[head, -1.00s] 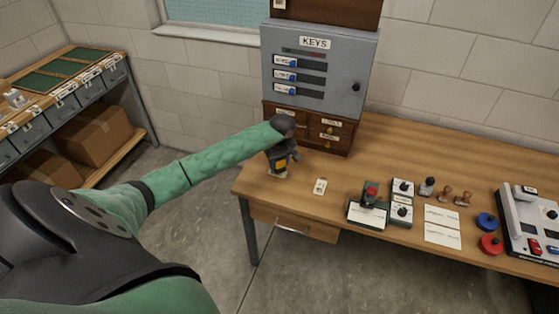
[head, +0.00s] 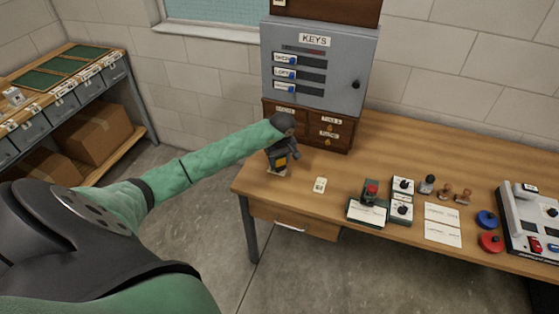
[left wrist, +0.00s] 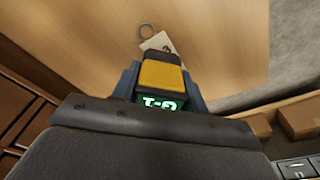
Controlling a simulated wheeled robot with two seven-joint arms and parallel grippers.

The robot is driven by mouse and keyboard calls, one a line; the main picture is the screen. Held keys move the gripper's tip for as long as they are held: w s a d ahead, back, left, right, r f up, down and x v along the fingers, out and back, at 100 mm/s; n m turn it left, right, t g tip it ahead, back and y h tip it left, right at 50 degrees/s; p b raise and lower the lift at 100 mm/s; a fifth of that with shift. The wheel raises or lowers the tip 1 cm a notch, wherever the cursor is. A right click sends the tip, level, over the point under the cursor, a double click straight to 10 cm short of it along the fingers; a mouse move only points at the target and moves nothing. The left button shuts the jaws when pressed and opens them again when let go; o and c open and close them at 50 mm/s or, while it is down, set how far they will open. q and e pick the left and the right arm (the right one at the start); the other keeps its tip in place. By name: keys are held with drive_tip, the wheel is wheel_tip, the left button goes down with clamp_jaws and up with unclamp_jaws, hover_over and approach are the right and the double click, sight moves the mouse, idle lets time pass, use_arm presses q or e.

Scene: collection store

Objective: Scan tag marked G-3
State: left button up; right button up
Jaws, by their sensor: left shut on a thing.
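My left gripper (head: 284,157) is over the desk's near left corner, shut on a dark hand-held scanner with a yellow panel (head: 279,162). No G-3 marking is readable. My right gripper is not in view.
A grey KEYS cabinet (head: 318,68) stands on small wooden drawers (head: 330,133) behind the gripper. A small pale piece (head: 320,185) lies to the right. Stamps, cards, ink pads and a console (head: 530,222) fill the desk's right. A shelf with boxes (head: 92,133) stands left.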

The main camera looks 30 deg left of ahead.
use_arm(q)
drive_tip(key=shift+s+f+b, duration=0.1)
drive_tip(key=shift+f+b, duration=0.4)
drive_tip(key=shift+b, duration=0.25)
idle(2.6)
drive_tip(key=shift+r, duration=0.85)
drive_tip(key=shift+r+p, duration=0.65)
drive_tip(key=shift+r, duration=2.1)
